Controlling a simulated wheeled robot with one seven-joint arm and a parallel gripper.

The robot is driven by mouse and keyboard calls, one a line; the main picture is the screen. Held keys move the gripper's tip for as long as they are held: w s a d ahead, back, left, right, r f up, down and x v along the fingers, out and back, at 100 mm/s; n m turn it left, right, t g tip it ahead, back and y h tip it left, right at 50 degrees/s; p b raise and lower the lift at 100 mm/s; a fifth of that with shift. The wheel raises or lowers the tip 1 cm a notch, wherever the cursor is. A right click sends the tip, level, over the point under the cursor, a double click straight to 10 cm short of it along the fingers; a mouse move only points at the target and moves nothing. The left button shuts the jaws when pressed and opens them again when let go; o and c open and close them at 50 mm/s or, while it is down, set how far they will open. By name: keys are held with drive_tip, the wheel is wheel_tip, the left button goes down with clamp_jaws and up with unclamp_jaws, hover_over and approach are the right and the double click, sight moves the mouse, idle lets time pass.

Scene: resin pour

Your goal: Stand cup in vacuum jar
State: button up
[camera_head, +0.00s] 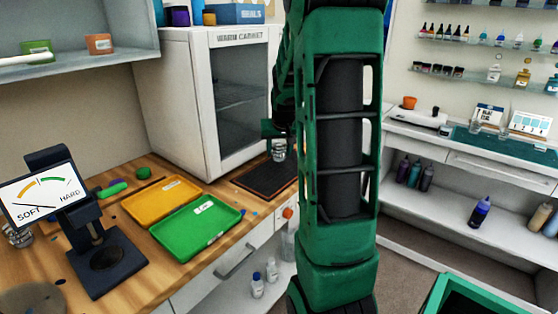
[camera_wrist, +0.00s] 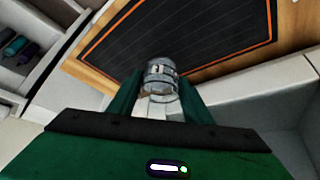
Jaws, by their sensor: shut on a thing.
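My gripper (camera_wrist: 161,92) is shut on a small clear grey cup (camera_wrist: 161,73) with dark markings, held between its two green fingers. In the head view the cup (camera_head: 279,151) shows in front of the warm cabinet, above or near the dark mat (camera_head: 266,180). I cannot tell whether it touches anything beneath. The wrist view shows the cup over the near edge of the orange-lined mat (camera_wrist: 205,35). I cannot make out a vacuum jar for certain in either view; my arm hides part of the middle of the head view.
Yellow (camera_head: 160,201) and green (camera_head: 196,227) trays and a soft/hard gauge (camera_head: 42,194) are on the bench at left. A shelf of bottles (camera_head: 440,183) is at right. A green bin (camera_head: 480,297) stands front right.

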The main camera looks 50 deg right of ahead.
sight(279, 159)
drive_tip(key=shift+f, duration=1.9)
drive_tip(key=o, duration=1.1)
drive_tip(key=shift+f, duration=0.1)
drive_tip(key=v, duration=1.2)
drive_tip(key=s+a+f+g+y, duration=0.1)
drive_tip(key=s+a, duration=0.5)
drive_tip(key=s, duration=0.1)
drive_tip(key=s+a+f+n+g+y, duration=0.1)
drive_tip(key=s+a+f+g, duration=0.1)
drive_tip(key=s+a, duration=0.5)
drive_tip(key=s+a+f+g+y, duration=0.1)
drive_tip(key=s+a+f+y, duration=0.1)
drive_tip(key=s+a, duration=0.5)
drive_tip(key=shift+s+a+f+n+g, duration=0.1)
drive_tip(key=shift+s+a+n+g, duration=0.1)
drive_tip(key=shift+s, duration=0.3)
drive_tip(key=shift+s+a+n+g, duration=0.1)
drive_tip(key=shift+s+n+g, duration=0.1)
drive_tip(key=shift+s, duration=0.3)
